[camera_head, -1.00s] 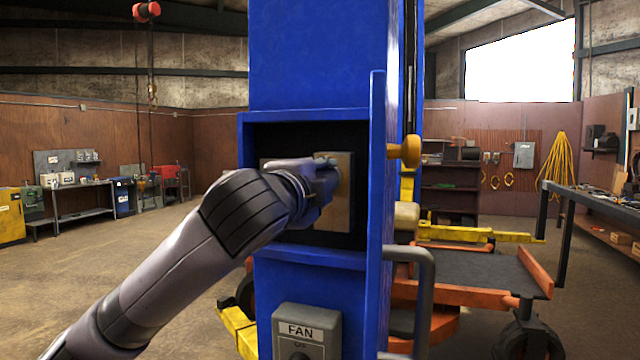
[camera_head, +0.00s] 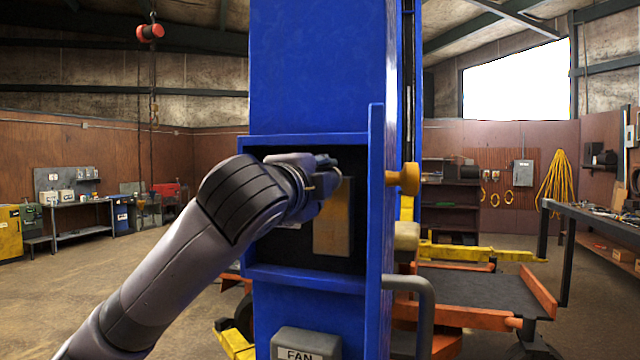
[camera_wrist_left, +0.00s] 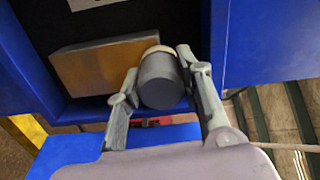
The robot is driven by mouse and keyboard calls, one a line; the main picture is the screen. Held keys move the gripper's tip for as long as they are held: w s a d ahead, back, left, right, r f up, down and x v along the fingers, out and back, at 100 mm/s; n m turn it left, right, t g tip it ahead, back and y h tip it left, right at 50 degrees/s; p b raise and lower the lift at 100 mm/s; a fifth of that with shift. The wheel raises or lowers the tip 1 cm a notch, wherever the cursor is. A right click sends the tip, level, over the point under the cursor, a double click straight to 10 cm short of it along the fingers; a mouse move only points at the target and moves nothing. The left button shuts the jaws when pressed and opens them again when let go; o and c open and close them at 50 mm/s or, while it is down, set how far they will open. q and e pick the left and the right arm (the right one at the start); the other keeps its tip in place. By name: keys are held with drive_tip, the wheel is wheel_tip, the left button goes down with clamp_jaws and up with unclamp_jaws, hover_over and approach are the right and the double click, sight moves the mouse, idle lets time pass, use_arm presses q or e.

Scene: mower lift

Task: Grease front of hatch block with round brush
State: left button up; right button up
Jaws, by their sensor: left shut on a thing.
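The hatch block (camera_head: 332,230) is a tan, upright block inside the dark open hatch of a blue column (camera_head: 318,70). Its face looks golden-brown, with paler areas. My left gripper (camera_head: 326,183) reaches into the hatch at the block's upper part and covers its top. In the left wrist view my left gripper (camera_wrist_left: 160,76) is shut on the round brush (camera_wrist_left: 161,82), a grey cylinder with a cream tip. The tip is at the edge of the block (camera_wrist_left: 105,66); I cannot tell whether they touch. My right gripper is out of view.
The hatch has a blue rim (camera_head: 300,281) and a tall side plate with a yellow knob (camera_head: 403,179). A grey handle (camera_head: 420,295) and a FAN switch box (camera_head: 305,343) are nearby. An orange-framed lift platform (camera_head: 470,290) stands behind, right. Open floor lies left.

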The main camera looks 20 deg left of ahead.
use_arm(q)
drive_tip(key=shift+f+b, duration=2.05)
drive_tip(key=shift+f, duration=1.25)
wheel_tip(320, 180, down, 7)
drive_tip(key=b, duration=0.4)
drive_tip(key=shift+b, duration=0.35)
drive_tip(key=s, duration=0.6)
drive_tip(key=shift+a, duration=0.1)
drive_tip(key=s, duration=0.3)
